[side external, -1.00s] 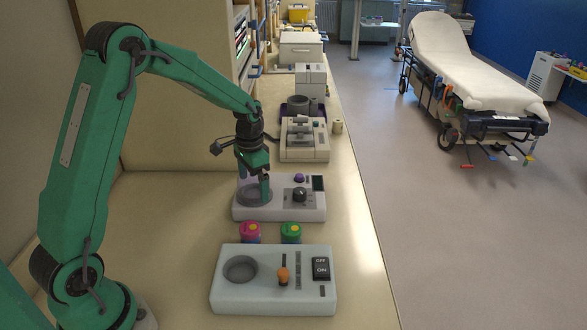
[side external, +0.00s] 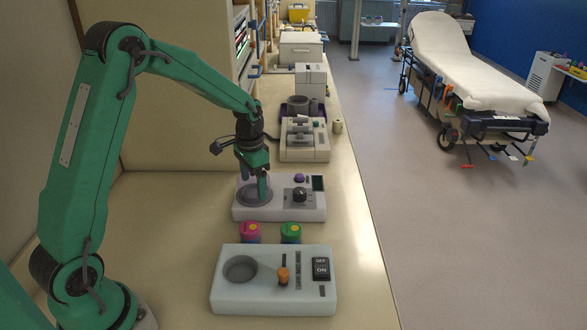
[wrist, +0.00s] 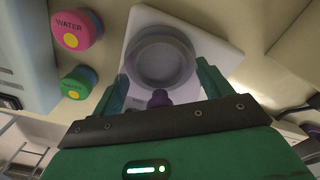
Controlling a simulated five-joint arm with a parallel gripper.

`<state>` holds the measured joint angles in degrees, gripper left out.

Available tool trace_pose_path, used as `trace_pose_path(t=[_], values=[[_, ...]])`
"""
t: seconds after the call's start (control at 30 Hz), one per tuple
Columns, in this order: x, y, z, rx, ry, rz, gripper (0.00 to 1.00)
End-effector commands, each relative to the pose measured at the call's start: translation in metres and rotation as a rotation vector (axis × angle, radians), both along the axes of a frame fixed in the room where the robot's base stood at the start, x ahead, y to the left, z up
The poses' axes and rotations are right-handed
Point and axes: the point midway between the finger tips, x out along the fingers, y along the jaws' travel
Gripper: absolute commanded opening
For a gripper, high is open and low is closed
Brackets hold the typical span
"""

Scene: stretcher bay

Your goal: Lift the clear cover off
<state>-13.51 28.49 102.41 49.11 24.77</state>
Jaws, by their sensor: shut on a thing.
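The clear cover (wrist: 160,62) is see-through and faint. It sits over the round grey well on the left part of the white device (side external: 310,212). In the side view my gripper (side external: 255,184) points down at this well, one finger nearer the camera than the other. In the wrist view my gripper (wrist: 162,74) has a finger on each side of the cover and is shut on it. The cover's edge is hard to make out. I see no clear gap between it and the device.
A purple knob (side external: 299,178) and a black knob (side external: 299,195) stand right of the well. A pink-topped cup (side external: 250,231) and a green-topped cup (side external: 291,231) stand in front. A nearer device (side external: 300,300) has an orange lever. More equipment (side external: 305,150) stands behind.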

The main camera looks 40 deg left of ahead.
Motion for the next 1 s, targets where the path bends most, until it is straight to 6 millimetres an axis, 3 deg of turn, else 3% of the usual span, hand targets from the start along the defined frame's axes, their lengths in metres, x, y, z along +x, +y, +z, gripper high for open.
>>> trace_pose_path(t=[0.23, 0.43, 1.0], values=[[0.001, 0.0, 0.016, 0.0, -0.003, 0.0, 0.54], [0.0, -0.001, 0.044, 0.001, -0.004, -0.001, 0.54], [-0.029, -0.092, 0.098, 0.001, -0.002, -0.003, 0.54]])
